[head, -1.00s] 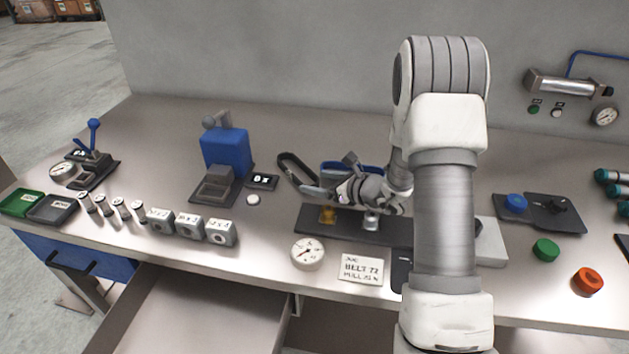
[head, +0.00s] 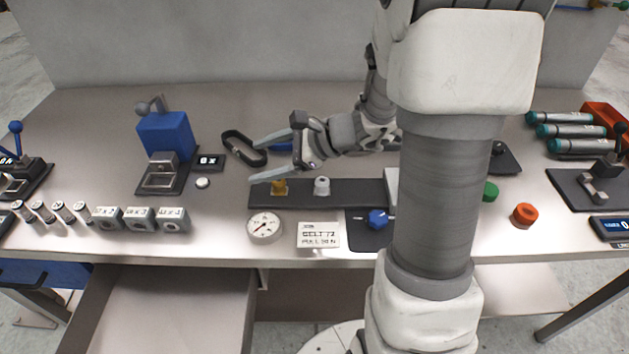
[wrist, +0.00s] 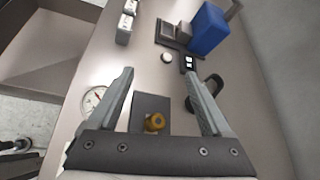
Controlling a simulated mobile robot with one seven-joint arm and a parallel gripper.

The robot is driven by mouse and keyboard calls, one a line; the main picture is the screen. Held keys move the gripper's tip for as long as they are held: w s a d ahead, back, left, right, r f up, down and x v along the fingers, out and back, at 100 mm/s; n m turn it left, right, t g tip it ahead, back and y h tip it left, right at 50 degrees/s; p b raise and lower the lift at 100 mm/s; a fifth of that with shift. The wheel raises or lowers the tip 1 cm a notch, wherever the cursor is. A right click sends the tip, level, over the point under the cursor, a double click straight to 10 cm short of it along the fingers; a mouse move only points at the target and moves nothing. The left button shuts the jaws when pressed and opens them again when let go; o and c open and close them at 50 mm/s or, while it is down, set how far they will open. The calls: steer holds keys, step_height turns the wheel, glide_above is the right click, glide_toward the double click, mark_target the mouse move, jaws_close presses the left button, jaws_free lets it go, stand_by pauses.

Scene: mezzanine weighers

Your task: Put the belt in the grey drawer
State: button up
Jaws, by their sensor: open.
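The belt (head: 243,148) is a black closed loop lying on the bench, right of the blue press. My gripper (head: 254,161) is open and empty, held above the bench with its fingers pointing left, close to the belt's right side. In the wrist view the belt (wrist: 214,88) shows beyond the right finger, outside the gap between the fingers (wrist: 158,72), and is partly hidden by that finger. The grey drawer (head: 168,310) is pulled open below the bench's front edge; its visible floor is bare. It also shows in the wrist view (wrist: 38,45).
A dark plate (head: 350,192) with brass and silver posts lies below my gripper. A dial gauge (head: 265,227), card (head: 319,235) and blue knob (head: 378,218) are in front. The blue press (head: 165,137) and several weight blocks (head: 140,218) stand left. A blue drawer (head: 40,273) is shut.

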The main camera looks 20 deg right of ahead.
steer(key=s+a+r+n+g+h, duration=0.2)
steer(key=s+r+n, duration=0.1)
steer(key=s+n, duration=0.3)
steer(key=s+a+r+n+g+h, duration=0.1)
steer(key=s+a+r+n+g, duration=0.1)
steer(key=s+n, duration=0.4)
steer(key=s+d+r+n+t+h, duration=0.3)
steer(key=s+d+r+n+h, duration=0.2)
steer(key=s+d+n+h, duration=0.3)
steer(key=w+a+r+m+y+p, duration=0.2)
steer(key=w+r+m, duration=0.2)
steer(key=w+m, duration=0.4)
steer(key=m+g+p, duration=0.2)
steer(key=m+p, duration=0.3)
steer(key=m, duration=1.8)
glide_above(243, 150)
steer(key=s, duration=0.2)
steer(key=f, duration=2)
steer(key=shift+w+d+f, duration=0.1)
steer(key=shift+d+f, duration=0.05)
steer(key=shift+d, duration=0.1)
steer(key=x, duration=0.5)
steer(key=shift+s+d+f, duration=0.2)
steer(key=shift+s, duration=0.05)
steer(key=shift+r, duration=0.1)
steer(key=c, duration=1.3)
